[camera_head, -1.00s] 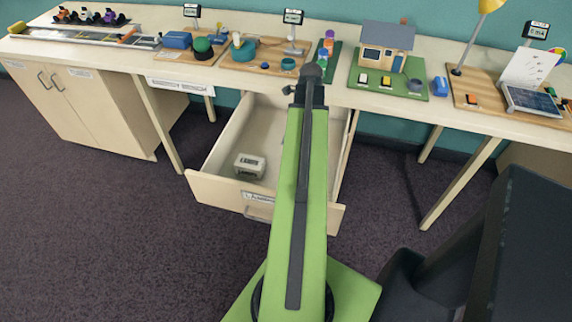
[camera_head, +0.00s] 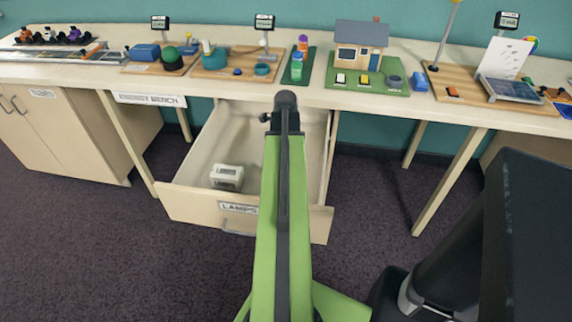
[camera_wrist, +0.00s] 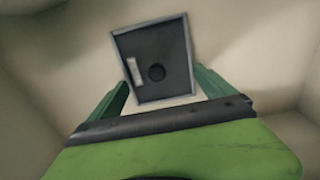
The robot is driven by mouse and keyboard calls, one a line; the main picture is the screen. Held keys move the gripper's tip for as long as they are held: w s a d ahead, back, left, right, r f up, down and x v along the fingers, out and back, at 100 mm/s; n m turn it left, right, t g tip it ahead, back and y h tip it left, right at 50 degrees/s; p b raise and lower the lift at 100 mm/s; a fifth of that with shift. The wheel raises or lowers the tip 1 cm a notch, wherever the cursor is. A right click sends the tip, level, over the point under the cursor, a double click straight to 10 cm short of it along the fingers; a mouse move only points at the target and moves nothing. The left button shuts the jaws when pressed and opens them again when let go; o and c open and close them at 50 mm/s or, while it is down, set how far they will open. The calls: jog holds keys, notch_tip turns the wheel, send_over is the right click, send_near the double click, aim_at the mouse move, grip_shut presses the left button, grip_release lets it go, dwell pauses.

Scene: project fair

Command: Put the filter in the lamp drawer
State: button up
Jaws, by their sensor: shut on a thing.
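The filter (camera_wrist: 170,45) is a dark square panel with a grey rim, a white strip and a dark round spot. It shows in the wrist view, held between the two green fingers of my gripper (camera_wrist: 162,80), which is shut on it. Pale drawer walls and floor lie around and behind it. The lamp drawer (camera_head: 182,204) is pulled open under the bench, with a "LAMPS" label on its front. In the head view my arm reaches over the drawer and hides the gripper and filter.
A small white box-like thing (camera_head: 227,177) lies in the drawer's front left. The bench top (camera_head: 300,85) above carries several models, including a small house (camera_head: 361,45). A cabinet (camera_head: 75,130) stands left. A dark object (camera_head: 515,245) fills the lower right.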

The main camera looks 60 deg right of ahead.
jog(key=shift+r, duration=0.1)
jog(key=o, duration=1.2)
jog(key=shift+c, duration=0.2)
notch_tip(320, 180, up, 12)
jog(key=p, duration=1.2)
